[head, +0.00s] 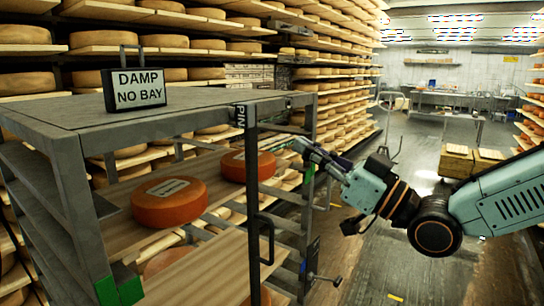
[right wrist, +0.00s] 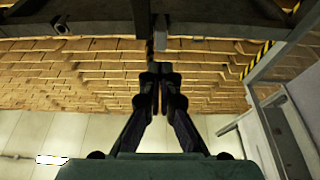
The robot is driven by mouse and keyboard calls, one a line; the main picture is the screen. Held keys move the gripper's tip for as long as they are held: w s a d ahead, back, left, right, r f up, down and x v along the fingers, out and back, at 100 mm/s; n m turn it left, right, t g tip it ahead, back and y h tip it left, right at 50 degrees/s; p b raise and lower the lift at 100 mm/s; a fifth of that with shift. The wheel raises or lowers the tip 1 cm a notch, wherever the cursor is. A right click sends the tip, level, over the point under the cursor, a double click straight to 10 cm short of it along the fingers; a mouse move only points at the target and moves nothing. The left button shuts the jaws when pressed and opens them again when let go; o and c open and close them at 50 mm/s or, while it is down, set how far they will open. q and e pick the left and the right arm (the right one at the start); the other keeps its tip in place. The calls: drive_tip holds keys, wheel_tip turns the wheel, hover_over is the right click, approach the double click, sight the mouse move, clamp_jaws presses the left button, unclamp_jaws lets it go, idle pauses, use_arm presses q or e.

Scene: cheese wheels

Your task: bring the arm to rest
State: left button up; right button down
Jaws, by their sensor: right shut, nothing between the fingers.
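My right arm (head: 435,225) comes in from the right in the head view. My left gripper is in neither view.
Two orange-red cheese wheels (head: 170,203) (head: 247,165) lie on the rack's wooden shelf. A sign reading "DAMP NO BAY" (head: 138,89) stands on top. Shelves of cheese line the aisle. A trolley with boxes (head: 456,162) stands behind my arm. Floor is open between.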

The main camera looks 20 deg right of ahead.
drive_tip(key=shift+f, duration=0.1)
drive_tip(key=s+f+m+g+h+b, duration=0.1)
drive_tip(key=f+m+g+h+b, duration=0.15)
drive_tip(key=f, duration=0.95)
drive_tip(key=s+d+f+m+g+h+b, duration=0.15)
drive_tip(key=f+m+h, duration=0.25)
drive_tip(key=f, duration=0.8)
drive_tip(key=s+f+m+g+h+b, duration=0.1)
drive_tip(key=f+m+g+h, duration=0.25)
drive_tip(key=f, duration=0.85)
drive_tip(key=s+f+n+g+h+b, duration=0.2)
drive_tip(key=s+f+g+b, duration=0.5)
drive_tip(key=s+f, duration=2.1)
drive_tip(key=s+g+h, duration=0.1)
drive_tip(key=g, duration=0.2)
drive_tip(key=shift+f+h+b, duration=0.15)
drive_tip(key=shift+h+b, duration=0.15)
drive_tip(key=shift+b, duration=0.05)
